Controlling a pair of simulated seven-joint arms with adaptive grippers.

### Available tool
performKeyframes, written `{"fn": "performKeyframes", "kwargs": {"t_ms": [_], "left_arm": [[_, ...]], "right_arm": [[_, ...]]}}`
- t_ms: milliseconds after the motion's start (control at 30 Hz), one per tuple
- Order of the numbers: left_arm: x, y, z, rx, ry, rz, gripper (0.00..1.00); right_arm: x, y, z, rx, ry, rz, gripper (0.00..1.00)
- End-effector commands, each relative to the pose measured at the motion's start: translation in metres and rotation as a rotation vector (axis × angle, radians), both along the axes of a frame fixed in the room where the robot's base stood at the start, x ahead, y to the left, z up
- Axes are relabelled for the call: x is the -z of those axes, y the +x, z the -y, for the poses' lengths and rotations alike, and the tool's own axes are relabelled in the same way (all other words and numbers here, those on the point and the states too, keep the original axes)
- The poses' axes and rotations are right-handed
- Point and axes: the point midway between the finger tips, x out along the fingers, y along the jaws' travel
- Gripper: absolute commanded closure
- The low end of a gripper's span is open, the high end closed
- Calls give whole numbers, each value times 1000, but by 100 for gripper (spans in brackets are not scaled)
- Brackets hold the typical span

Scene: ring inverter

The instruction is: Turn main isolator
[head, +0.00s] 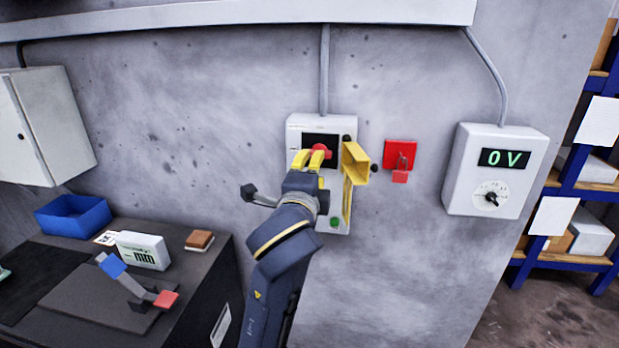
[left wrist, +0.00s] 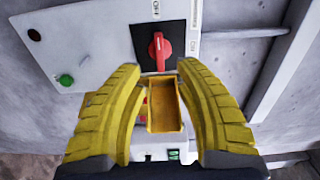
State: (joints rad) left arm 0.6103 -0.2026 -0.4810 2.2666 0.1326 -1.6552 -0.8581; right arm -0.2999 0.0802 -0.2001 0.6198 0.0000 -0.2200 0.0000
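The main isolator is a red rotary handle (head: 321,149) on a black plate, on a light grey wall box (head: 298,125). In the left wrist view the red handle (left wrist: 159,52) lies just beyond the fingertips, its grip running up and down the picture. My left gripper (head: 309,160) is in front of it, with yellow fingers that partly cover it in the head view. In the left wrist view the left gripper (left wrist: 160,72) is open, with a gap between its fingertips. Contact with the handle cannot be told. My right gripper is in neither view.
A yellow trough-shaped part (head: 354,165) juts out right of the handle, close to the fingers. A red padlock (head: 400,176) hangs from a red wall plate. A meter box (head: 490,195) reads 0 V. A bench (head: 205,255) holds a blue bin (head: 73,217).

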Motion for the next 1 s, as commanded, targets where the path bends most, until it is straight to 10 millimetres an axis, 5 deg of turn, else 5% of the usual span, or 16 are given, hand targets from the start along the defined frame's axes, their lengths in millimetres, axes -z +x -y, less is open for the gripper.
{"fn": "performKeyframes", "kwargs": {"t_ms": [300,800,1000], "left_arm": [[0,-33,-5,0,-1,0,66],[2,-36,-5,0,0,-4,66],[47,-9,2,1,-33,-89,66]], "right_arm": [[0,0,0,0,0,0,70],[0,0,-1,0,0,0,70],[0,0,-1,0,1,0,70]]}}
